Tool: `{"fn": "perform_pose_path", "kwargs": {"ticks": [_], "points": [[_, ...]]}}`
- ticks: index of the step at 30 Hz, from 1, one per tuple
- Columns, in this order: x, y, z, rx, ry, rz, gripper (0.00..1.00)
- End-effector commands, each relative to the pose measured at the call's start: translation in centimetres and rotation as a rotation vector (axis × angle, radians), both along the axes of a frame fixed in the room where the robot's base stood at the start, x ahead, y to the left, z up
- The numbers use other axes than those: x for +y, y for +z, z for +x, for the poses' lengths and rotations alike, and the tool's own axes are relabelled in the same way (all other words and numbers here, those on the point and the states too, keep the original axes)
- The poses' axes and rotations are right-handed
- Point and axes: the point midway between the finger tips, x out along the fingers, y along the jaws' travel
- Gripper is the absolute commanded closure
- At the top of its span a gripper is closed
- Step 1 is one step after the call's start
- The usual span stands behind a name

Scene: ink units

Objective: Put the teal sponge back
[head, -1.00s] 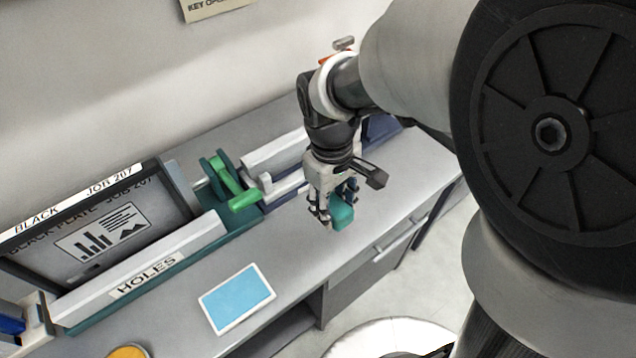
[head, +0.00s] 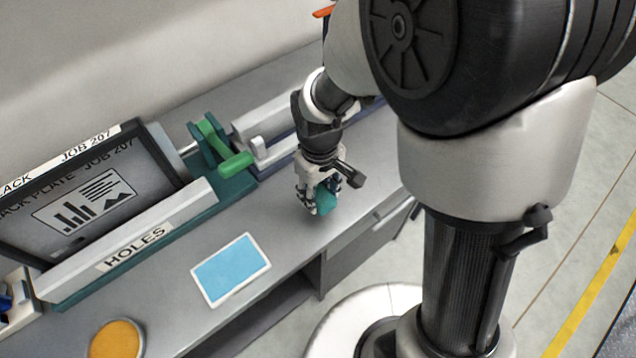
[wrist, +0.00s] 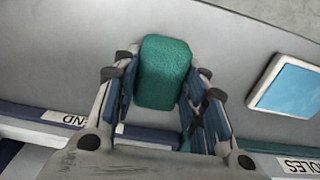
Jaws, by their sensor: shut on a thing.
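The teal sponge (head: 326,200) is held between the fingers of my gripper (head: 317,200), over the grey counter near its front edge. In the wrist view the sponge (wrist: 164,72) stands out past the fingertips of my gripper (wrist: 158,85), with a finger on each side. In the head view the gripper partly hides the sponge. I cannot tell whether the sponge touches the counter. A light blue pad with a white border (head: 231,269) lies flat on the counter, left of the gripper; it also shows at the right in the wrist view (wrist: 290,88).
A plate unit labelled HOLES (head: 131,247) with a green lever (head: 228,160) stands along the counter's back. A round orange-topped thing (head: 115,340) sits at the front left. Bare counter (head: 270,220) lies between the gripper and the blue pad.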

Motion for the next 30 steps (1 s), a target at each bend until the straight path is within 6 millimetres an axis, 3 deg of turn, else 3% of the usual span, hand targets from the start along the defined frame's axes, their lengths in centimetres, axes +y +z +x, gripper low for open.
{"fn": "perform_pose_path", "kwargs": {"ticks": [9,18,19,27,30], "points": [[0.0,-4.1,-0.1,0.002,0.0,0.0,0.8],[0.0,-4.3,0.0,0.001,0.0,-0.001,0.83],[0.0,-4.3,0.0,0.001,0.0,-0.001,0.59],[0.0,-4.3,0.0,0.0,0.0,0.0,0.41],[0.0,-4.2,0.0,0.0,0.0,0.0,0.41]]}}
